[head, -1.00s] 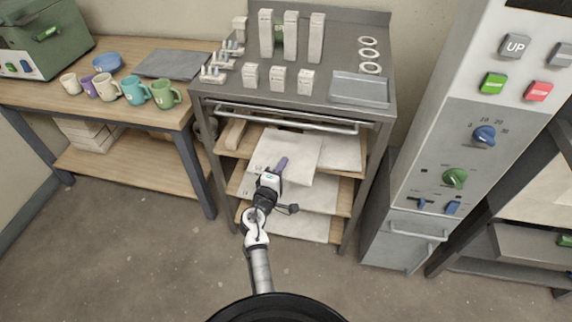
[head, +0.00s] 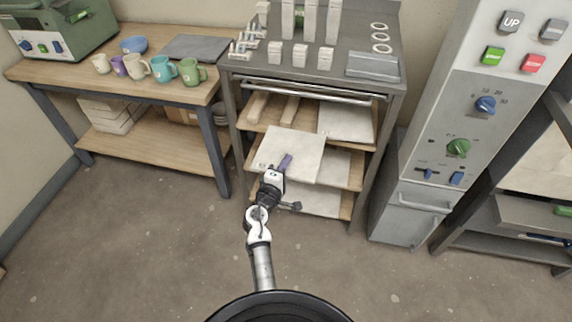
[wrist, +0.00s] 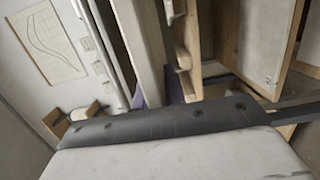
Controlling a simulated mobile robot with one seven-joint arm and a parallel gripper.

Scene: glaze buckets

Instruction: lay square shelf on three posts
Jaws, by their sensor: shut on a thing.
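A pale square shelf (head: 291,147) is held at its front edge by my gripper (head: 285,163), which is shut on it with purple fingers. The shelf is out in front of the rack, roughly level. In the wrist view the purple fingers (wrist: 172,85) show only in part behind a dark strip, and I cannot make out the shelf's grip there. On the metal top stand three short pale posts (head: 300,55) in a row.
The rack (head: 237,130) holds other pale shelves (head: 346,122) on wooden boards. Its metal top also carries a grey tray (head: 372,66), white rings (head: 381,37) and small stands (head: 246,43). A table with mugs (head: 164,69) is at left, a control cabinet (head: 440,120) at right. The floor in front is clear.

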